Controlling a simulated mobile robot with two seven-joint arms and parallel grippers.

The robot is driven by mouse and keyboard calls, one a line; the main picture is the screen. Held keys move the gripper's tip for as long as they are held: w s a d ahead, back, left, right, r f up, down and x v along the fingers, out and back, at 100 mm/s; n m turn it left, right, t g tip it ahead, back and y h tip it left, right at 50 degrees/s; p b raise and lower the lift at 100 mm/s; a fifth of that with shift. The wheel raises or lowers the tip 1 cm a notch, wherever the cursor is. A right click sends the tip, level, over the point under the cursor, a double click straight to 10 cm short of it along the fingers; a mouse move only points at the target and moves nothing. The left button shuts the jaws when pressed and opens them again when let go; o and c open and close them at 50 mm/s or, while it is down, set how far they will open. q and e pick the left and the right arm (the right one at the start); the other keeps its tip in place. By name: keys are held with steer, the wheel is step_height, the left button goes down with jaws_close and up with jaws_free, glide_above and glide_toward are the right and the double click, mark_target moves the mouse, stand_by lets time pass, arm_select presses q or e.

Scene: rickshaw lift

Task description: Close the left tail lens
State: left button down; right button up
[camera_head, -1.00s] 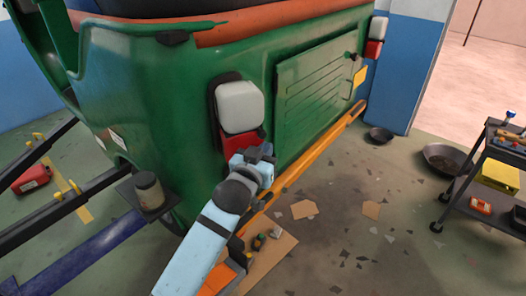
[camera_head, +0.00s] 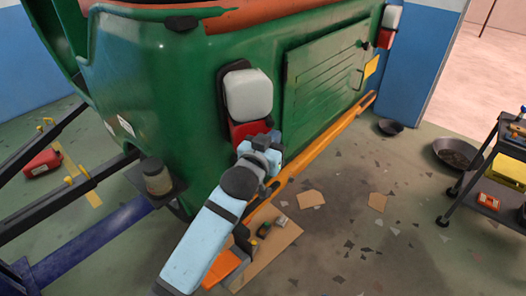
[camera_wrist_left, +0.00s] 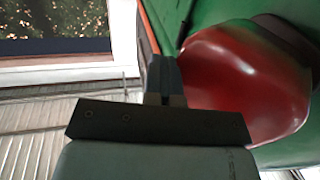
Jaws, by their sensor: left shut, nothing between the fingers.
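The left tail lens has a white upper part (camera_head: 248,96) and a red lower part (camera_head: 245,129). It is on the rear of the green rickshaw body (camera_head: 180,95). A dark backing shows along its left and top edges; I cannot tell how wide any gap is. My left gripper (camera_head: 268,142) is shut and empty at the lower right of the red part, covering some of it. In the left wrist view the fingers (camera_wrist_left: 165,75) are together just left of the red lens (camera_wrist_left: 240,85). I cannot tell whether they touch it. My right gripper is not in view.
A second tail lamp (camera_head: 391,18) is at the body's far right corner. An orange bumper bar (camera_head: 325,145) runs low along the rear. A tool cart (camera_head: 490,170) stands at right.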

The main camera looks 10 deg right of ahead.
arm_select(q)
steer(key=b+v, duration=0.1)
steer(key=v, duration=1.1)
steer(key=shift+b, duration=0.4)
steer(key=c, duration=1.8)
jaws_free()
steer(key=shift+s+a+f, duration=0.1)
steer(key=shift+s+a, duration=0.1)
steer(key=shift+a, duration=0.15)
steer(key=shift+c, duration=0.2)
steer(key=o, duration=0.4)
steer(key=shift+s+a, duration=0.1)
steer(key=shift+s, duration=0.15)
steer(key=o, duration=0.3)
steer(key=shift+s+a+r+m, duration=0.15)
steer(key=shift+r+m, duration=0.1)
steer(key=shift+m, duration=0.35)
steer(key=shift+o, duration=0.7)
steer(key=shift+s+a+r+m, duration=0.15)
steer(key=shift+m, duration=0.75)
steer(key=s+a+r+m+y, duration=0.1)
steer(key=s+a+r+m, duration=0.2)
steer(key=m, duration=1.3)
steer(key=s+a+r+m, duration=0.2)
steer(key=s+a+m, duration=0.25)
steer(key=m, duration=1.15)
steer(key=p+x, duration=0.2)
steer(key=x, duration=1.2)
steer(key=shift+w+r+t, duration=0.15)
steer(key=shift+w+t, duration=0.25)
